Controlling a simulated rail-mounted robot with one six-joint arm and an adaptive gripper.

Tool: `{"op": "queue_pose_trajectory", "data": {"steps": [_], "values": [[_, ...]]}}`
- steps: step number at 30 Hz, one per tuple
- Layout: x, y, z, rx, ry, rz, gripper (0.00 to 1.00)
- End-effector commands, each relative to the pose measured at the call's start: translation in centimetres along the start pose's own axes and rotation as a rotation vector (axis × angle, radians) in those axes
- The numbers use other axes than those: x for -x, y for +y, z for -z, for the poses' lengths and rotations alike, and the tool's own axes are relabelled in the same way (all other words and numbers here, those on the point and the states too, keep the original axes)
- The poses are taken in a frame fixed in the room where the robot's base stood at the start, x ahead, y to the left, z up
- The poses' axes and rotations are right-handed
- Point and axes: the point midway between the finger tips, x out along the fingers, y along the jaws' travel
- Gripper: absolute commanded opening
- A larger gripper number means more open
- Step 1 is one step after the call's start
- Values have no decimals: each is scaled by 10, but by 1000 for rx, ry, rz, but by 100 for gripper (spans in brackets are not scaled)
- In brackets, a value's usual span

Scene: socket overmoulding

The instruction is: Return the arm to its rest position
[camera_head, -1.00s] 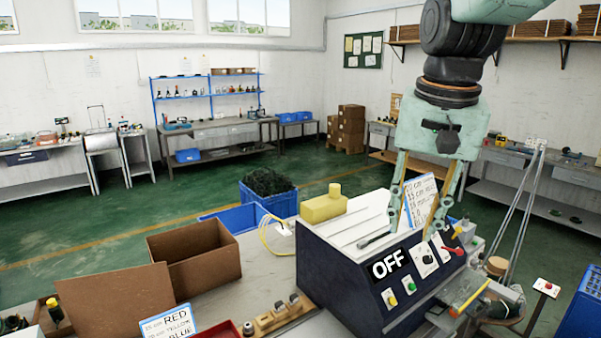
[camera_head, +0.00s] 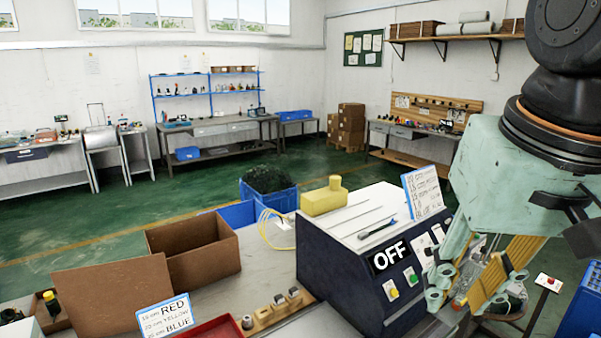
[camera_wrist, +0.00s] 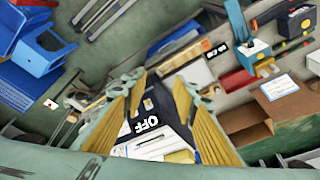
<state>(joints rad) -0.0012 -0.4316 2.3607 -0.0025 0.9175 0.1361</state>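My gripper (camera_head: 457,298) is at the right of the head view, tilted, with its fingertips pointing down and left. It overlaps the right part of the front of the dark-blue machine with the OFF sign (camera_head: 340,270); I cannot tell how far apart they are. In the wrist view my gripper (camera_wrist: 160,82) has its two yellow-padded fingers spread, with nothing held between them. The machine (camera_wrist: 158,110) shows beyond the fingers there. Part of its control panel is hidden behind my gripper in the head view.
A brown box (camera_head: 192,262), a colour-length sign (camera_head: 167,318) and a red tray (camera_head: 212,330) lie left of the machine. A yellow block (camera_head: 323,201) and a white sign (camera_head: 422,190) are at its top. A red-button stand (camera_head: 547,281) is at right. Green floor is open behind.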

Motion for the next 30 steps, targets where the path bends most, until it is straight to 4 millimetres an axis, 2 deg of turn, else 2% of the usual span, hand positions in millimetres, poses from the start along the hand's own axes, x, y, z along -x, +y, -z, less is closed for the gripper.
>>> {"op": "queue_pose_trajectory", "data": {"steps": [9,15,21,30], "values": [[-12,8,-58,83,31,3,27],[-18,11,-81,120,44,4,27],[-20,12,-90,134,47,4,27],[-20,12,-90,135,48,4,27]]}}
